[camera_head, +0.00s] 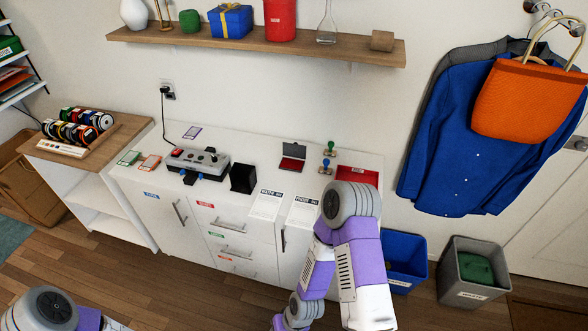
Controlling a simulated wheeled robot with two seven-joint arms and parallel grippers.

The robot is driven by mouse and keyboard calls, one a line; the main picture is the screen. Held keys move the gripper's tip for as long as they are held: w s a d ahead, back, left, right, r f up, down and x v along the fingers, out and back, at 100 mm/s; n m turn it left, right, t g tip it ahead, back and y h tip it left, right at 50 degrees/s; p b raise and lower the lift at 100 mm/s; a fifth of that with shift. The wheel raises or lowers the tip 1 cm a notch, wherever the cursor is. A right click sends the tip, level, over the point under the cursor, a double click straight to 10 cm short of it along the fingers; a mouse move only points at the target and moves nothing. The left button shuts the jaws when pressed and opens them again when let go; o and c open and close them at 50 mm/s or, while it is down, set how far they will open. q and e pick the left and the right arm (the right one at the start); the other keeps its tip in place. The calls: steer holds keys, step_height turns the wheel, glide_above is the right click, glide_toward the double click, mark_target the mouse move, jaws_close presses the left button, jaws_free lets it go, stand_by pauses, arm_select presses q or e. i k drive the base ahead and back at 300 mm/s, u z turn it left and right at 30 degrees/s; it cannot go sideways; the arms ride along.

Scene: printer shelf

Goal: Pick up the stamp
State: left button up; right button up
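Two small stamps stand upright near the back right of the white cabinet top. One has a green handle (331,147); the other, in front of it, has a blue handle (326,166). An open dark case with a red inside, like an ink pad (292,158), lies just left of them. My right arm rises in front of the cabinet's right part, with its large grey joint near the front edge, below the stamps. Neither gripper shows clearly; only a bit of my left arm is at the bottom left corner.
A red tray (358,175) lies right of the stamps, partly hidden by my arm. A grey machine (198,161), a black holder (243,178) and white paper stacks (266,205) are on the cabinet (225,135). A shelf (255,44) hangs above. Blue (405,262) and grey (470,270) bins stand right.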

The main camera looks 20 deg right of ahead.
mark_target(325, 170)
steer(key=k, duration=0.45)
steer(key=z, duration=1)
steer(key=i, duration=0.2)
steer(key=u, duration=0.2)
